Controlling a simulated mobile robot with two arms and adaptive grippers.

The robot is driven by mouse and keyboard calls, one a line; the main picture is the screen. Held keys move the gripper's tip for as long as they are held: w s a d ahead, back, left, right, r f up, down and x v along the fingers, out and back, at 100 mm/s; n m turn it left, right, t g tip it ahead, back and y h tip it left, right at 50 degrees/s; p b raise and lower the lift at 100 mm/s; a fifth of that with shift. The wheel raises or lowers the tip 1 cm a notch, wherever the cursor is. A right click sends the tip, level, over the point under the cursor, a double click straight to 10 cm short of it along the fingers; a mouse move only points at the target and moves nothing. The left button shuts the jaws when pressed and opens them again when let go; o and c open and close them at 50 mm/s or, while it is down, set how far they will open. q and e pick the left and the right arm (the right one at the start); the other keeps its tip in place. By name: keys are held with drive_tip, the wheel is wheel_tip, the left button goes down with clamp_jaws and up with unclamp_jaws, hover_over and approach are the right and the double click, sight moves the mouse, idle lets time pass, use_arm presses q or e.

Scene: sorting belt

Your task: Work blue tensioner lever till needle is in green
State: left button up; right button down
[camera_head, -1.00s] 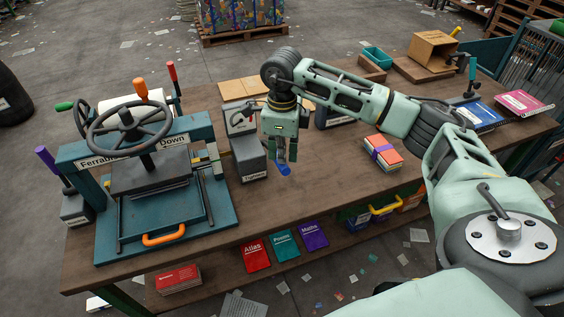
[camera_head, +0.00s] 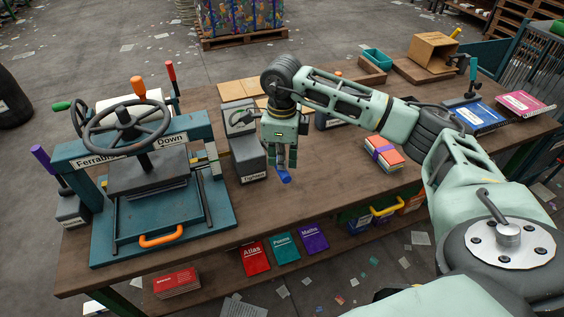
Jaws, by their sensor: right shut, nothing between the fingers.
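The blue tensioner lever (camera_head: 284,177) shows only as a short blue grip, at the right of a grey box (camera_head: 249,160) labelled "Tighten". My right gripper (camera_head: 280,163) points down just above the blue grip, shut with nothing between its fingers. It looks close to or against the grip; I cannot tell if they touch. The rest of the lever is hidden behind the gripper and box. A round gauge (camera_head: 238,119) sits on the upper part of the box. Its needle and green zone are too small to read. My left gripper is out of view.
A teal press with a black handwheel (camera_head: 127,128) and orange handle (camera_head: 162,237) stands left of the box. The brown bench top (camera_head: 330,185) between is clear.

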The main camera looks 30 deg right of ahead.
drive_tip(key=shift+f+b, duration=2.15)
drive_tip(key=shift+f, duration=0.75)
wheel_tip(320, 180, up, 15)
drive_tip(key=p, duration=0.9)
drive_tip(key=shift+f, duration=0.2)
idle(0.4)
drive_tip(key=shift+f+m+p, duration=0.35)
drive_tip(key=shift+f+m, duration=0.5)
drive_tip(key=shift+m, duration=3.1)
drive_tip(key=shift+f+m+p, duration=0.3)
drive_tip(key=shift+f+m, duration=0.5)
drive_tip(key=shift+m, duration=3.2)
drive_tip(key=shift+f+m+p, duration=0.35)
drive_tip(key=shift+f+m, duration=0.5)
drive_tip(key=shift+m, duration=3.1)
